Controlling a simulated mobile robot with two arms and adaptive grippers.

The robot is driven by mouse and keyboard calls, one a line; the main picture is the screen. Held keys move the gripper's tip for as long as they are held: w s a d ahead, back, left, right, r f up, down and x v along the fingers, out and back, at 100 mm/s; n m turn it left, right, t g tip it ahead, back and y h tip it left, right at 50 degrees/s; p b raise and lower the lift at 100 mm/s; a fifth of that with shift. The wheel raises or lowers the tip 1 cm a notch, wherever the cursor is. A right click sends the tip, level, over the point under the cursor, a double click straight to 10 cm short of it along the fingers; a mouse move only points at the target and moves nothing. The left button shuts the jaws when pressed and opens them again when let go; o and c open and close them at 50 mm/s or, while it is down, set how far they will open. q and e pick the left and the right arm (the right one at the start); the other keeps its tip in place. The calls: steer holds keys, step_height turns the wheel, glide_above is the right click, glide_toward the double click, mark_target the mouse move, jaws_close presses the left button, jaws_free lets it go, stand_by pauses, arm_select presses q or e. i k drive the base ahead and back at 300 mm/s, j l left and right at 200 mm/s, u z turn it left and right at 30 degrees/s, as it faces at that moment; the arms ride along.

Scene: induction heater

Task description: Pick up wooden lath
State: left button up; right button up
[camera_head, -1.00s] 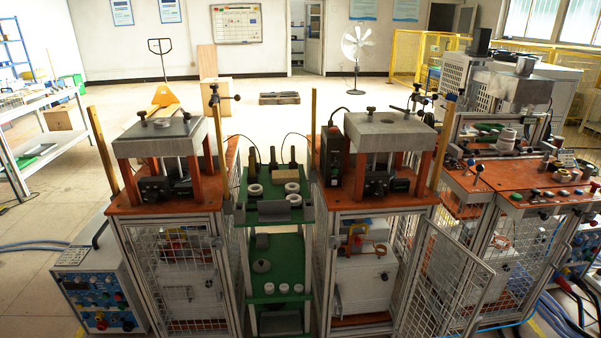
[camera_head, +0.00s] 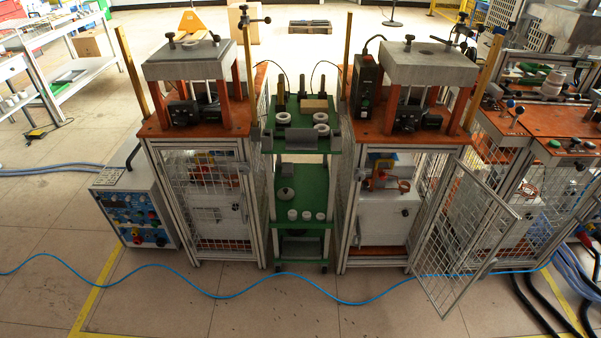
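No piece is clearly recognisable as a wooden lath. A small tan wooden-looking block (camera_head: 314,105) lies on the top shelf of the green cart (camera_head: 298,137), between the two orange-topped machines. Slim yellow-brown upright bars stand at the machines' sides: a leaning one at the left (camera_head: 132,74), one in the middle (camera_head: 347,58) and a leaning one at the right (camera_head: 484,85). I cannot tell whether any of these is the lath. Neither of my grippers is in view.
The left machine (camera_head: 198,127) and right machine (camera_head: 425,139) flank the cart. A mesh door (camera_head: 464,240) stands open at the right. A blue hose (camera_head: 210,294) crosses the otherwise clear floor in front. A blue control box (camera_head: 134,209) stands at the left.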

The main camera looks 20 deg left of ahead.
mark_target(349, 14)
steer(key=i+j+z, duration=0.2)
steer(key=i, duration=0.25)
steer(key=i+z, duration=0.15)
steer(key=i, duration=0.35)
steer(key=i+j+z, duration=0.2)
steer(key=i, duration=0.25)
